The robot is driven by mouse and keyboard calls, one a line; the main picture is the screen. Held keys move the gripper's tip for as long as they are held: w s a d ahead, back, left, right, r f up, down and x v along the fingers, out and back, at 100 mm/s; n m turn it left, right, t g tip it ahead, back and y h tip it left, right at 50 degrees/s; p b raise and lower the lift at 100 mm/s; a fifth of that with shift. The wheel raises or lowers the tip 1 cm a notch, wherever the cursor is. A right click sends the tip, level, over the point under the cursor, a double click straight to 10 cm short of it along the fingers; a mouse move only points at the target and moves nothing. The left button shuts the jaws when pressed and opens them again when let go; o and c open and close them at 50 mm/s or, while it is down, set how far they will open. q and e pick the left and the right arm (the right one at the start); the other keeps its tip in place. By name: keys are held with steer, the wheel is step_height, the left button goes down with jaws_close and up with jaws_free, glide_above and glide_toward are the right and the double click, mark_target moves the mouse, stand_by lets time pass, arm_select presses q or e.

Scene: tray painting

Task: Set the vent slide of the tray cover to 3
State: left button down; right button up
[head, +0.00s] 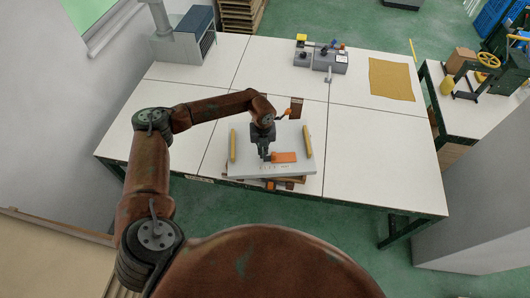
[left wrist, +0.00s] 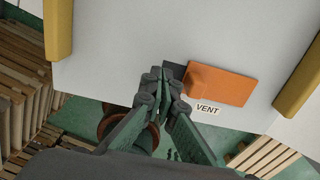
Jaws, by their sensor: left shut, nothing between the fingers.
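The pale grey tray cover (head: 287,134) lies on the near middle of the table, with yellow bars (head: 233,145) (head: 308,141) along its left and right sides. The orange vent slide (head: 285,157) sits near the cover's front edge; it also shows in the left wrist view (left wrist: 230,86). A dark patch lies at the slide's left end, partly behind my fingers. My left gripper (head: 265,157) is shut and empty, its tips just left of the slide; in the left wrist view its tips (left wrist: 163,76) are beside it. Contact cannot be told. Scale marks are too small to read.
A VENT label (left wrist: 207,109) is at the cover's edge. Wooden slats show below the cover. A grey device (head: 322,59) and a tan cloth (head: 391,79) lie at the back of the white table (head: 375,140). The table right of the cover is clear.

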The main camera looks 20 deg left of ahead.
arm_select(q)
step_height(320, 180, up, 9)
steer(key=p, duration=0.5)
stand_by(0.5)
